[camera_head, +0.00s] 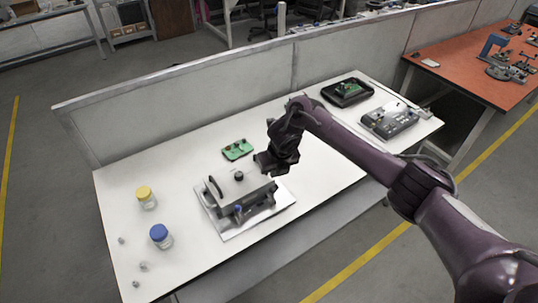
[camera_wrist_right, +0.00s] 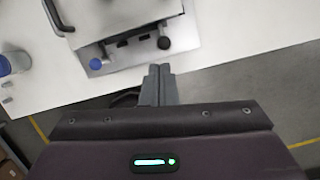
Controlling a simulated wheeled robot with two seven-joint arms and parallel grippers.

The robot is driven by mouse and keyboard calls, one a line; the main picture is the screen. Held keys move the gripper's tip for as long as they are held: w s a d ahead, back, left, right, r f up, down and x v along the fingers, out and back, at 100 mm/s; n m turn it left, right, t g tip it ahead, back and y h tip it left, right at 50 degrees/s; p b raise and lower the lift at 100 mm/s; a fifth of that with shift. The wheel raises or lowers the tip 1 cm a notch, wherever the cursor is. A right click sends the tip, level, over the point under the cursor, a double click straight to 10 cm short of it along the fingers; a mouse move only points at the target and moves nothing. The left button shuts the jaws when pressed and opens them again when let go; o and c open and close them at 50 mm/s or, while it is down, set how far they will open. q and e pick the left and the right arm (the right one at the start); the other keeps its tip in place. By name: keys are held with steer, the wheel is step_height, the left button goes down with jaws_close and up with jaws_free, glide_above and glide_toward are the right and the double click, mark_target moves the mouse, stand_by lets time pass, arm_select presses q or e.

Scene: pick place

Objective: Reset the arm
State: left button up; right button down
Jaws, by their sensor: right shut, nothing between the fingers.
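My right arm (camera_head: 360,150) reaches in from the right over the white table (camera_head: 305,185). My right gripper (camera_head: 262,163) hangs above the right side of a grey fixture box (camera_head: 235,190). In the right wrist view the gripper's fingers (camera_wrist_right: 158,78) are together with nothing between them. The fixture box stands on a white base plate (camera_head: 285,200) and also shows at the top of the right wrist view (camera_wrist_right: 110,15). A green circuit board (camera_head: 238,149) lies on the table behind the box. My left gripper is not in either view.
A yellow-lidded jar (camera_head: 146,197) and a blue-lidded jar (camera_head: 161,236) stand at the table's left, near several small grey parts (camera_head: 143,266). A black tray (camera_head: 346,92) and a grey device (camera_head: 389,121) are at the right end. A low partition (camera_head: 200,105) runs behind the table.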

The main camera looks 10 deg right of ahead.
steer(key=s+a+m+t+y, duration=0.3)
steer(key=s+a+m, duration=0.9)
steer(key=a+m, duration=0.2)
steer(key=s+d+r+m+g+h, duration=0.1)
steer(key=s+d+r+m+h, duration=0.1)
steer(key=s+d+m, duration=0.8)
steer(key=s+d+r+m+g+h, duration=0.1)
steer(key=s+d+r+m+g, duration=0.1)
steer(key=s+d+m, duration=0.8)
step_height(320, 180, down, 33)
steer(key=a+m+b, duration=0.1)
steer(key=a+b, duration=0.1)
steer(key=b, duration=0.3)
steer(key=s+d+f+g+b, duration=0.1)
steer(key=s+f+b, duration=0.1)
steer(key=s+f, duration=0.7)
steer(key=s+d+f+g+b, duration=0.1)
steer(key=s+d+f+b, duration=0.1)
steer(key=s+f, duration=0.8)
step_height(320, 180, down, 6)
steer(key=shift+s+d+b, duration=0.15)
steer(key=shift+s+b, duration=0.1)
steer(key=shift+b, duration=0.3)
